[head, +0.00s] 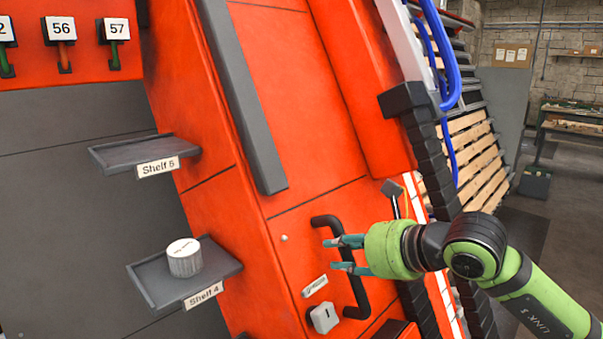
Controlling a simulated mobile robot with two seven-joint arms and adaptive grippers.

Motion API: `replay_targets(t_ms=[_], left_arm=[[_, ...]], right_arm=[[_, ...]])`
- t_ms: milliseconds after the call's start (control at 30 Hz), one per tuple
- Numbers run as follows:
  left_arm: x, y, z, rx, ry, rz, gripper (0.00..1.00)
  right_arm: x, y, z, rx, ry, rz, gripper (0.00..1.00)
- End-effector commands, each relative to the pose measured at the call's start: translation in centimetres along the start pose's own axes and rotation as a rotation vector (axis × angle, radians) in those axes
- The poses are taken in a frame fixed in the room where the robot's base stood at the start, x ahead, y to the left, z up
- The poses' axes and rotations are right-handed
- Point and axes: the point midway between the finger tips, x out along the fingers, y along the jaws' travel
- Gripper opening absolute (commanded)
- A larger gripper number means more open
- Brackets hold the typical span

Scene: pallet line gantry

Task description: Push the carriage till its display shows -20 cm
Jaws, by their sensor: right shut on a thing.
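The large orange machine body (292,130), which I take to be the carriage, fills the middle of the head view and looks tilted. A black bar handle (352,291) is fixed to its lower front. My right gripper (338,254) comes in from the right, with its teal fingers at the handle's upright bar, shut on it. No readable display shows. A small white plate (315,286) and a pale block marked with a dark stroke (324,317) sit left of the handle's lower end. My left gripper is out of view.
Grey trays labelled Shelf 5 (112,158) and Shelf 4 (158,282) stick out at left; a white knurled cylinder (185,260) stands on the lower one. Numbered tags hang at top left. A black cable chain (437,180), blue hoses (452,75) and wooden slats (478,165) lie to the right.

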Motion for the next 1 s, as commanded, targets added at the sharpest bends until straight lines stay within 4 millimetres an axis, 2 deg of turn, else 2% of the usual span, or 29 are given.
replay_targets(t_ms=[33, 567, 1000], left_arm=[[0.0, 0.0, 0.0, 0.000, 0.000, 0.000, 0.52], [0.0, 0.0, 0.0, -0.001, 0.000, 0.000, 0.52], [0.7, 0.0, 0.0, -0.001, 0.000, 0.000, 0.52]], right_arm=[[-0.2, 0.0, 0.6, -0.002, -0.016, 0.000, 0.00], [-0.1, 0.6, 0.4, -0.002, -0.014, 0.013, 0.00], [0.1, 1.8, 0.2, -0.002, -0.011, 0.024, 0.00]])
